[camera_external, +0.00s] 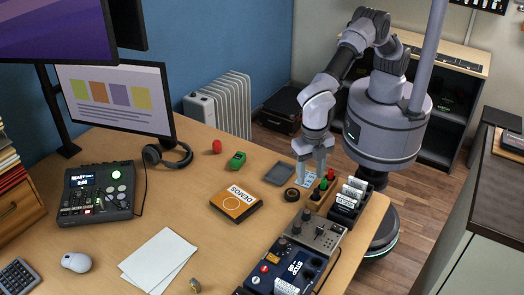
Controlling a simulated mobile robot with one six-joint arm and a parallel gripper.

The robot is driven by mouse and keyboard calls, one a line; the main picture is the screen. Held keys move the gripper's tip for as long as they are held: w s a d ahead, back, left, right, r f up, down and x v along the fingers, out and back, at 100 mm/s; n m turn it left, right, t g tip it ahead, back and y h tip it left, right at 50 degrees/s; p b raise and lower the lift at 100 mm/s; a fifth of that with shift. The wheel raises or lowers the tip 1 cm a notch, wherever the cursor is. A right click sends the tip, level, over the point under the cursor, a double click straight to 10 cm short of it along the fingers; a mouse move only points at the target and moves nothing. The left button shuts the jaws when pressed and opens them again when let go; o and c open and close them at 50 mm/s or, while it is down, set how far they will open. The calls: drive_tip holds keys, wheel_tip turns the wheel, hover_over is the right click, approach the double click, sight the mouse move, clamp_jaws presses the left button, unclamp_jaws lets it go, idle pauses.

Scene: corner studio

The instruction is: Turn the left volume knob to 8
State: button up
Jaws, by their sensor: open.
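A grey control box (328,238) with dark knobs on its top stands near the table's front right edge. One dark knob (306,214) stands up at its back left. Which knob is the left volume knob, and its number, are too small to tell. My gripper (311,176) is open and points down over the right part of the table. It is behind the control box and apart from it. Nothing shows between its fingers.
A dark blue device (282,272) adjoins the control box. A black roll (291,195) and grey tray (279,173) lie nearby.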

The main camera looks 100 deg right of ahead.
sight(307, 211)
wheel_tip(307, 211, down, 16)
drive_tip(key=b, duration=0.5)
drive_tip(key=shift+s+r, duration=0.15)
drive_tip(key=shift+r, duration=0.05)
clamp_jaws()
